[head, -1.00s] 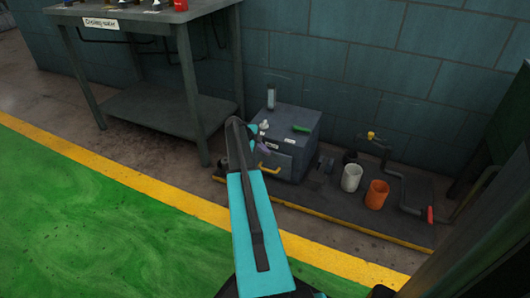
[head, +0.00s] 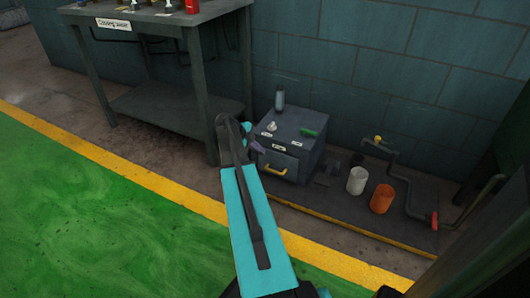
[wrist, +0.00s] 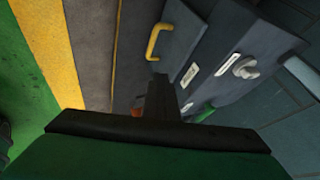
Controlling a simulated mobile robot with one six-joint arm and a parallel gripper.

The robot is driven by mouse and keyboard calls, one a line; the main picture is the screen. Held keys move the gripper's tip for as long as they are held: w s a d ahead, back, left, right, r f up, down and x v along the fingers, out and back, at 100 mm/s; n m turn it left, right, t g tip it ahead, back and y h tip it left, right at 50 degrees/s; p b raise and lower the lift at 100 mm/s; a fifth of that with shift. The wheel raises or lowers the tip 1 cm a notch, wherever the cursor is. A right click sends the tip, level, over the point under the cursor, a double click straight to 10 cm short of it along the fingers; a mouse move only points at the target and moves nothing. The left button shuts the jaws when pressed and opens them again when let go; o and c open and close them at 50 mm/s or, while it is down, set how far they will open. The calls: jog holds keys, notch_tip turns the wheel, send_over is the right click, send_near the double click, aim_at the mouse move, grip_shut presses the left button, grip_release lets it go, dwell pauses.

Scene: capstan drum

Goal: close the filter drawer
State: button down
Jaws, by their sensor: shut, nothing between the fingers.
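The filter drawer (head: 291,166) is the dark front of a grey box cabinet (head: 310,125), with a yellow handle (head: 275,170) on it. The handle also shows in the wrist view (wrist: 154,40). How far the drawer stands out cannot be told. My gripper (head: 257,147) is shut and empty, just left of the cabinet's front at about label height. In the wrist view its dark fingers (wrist: 161,97) point toward the drawer side, below the handle in the picture and apart from it. My arm hides part of the cabinet's left side.
A workbench (head: 201,110) stands to the left. White (head: 356,181) and orange (head: 381,199) cups and a pipe (head: 411,190) are at right.

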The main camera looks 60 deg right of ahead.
jog(key=shift+v, duration=1)
jog(key=shift+p, duration=0.3)
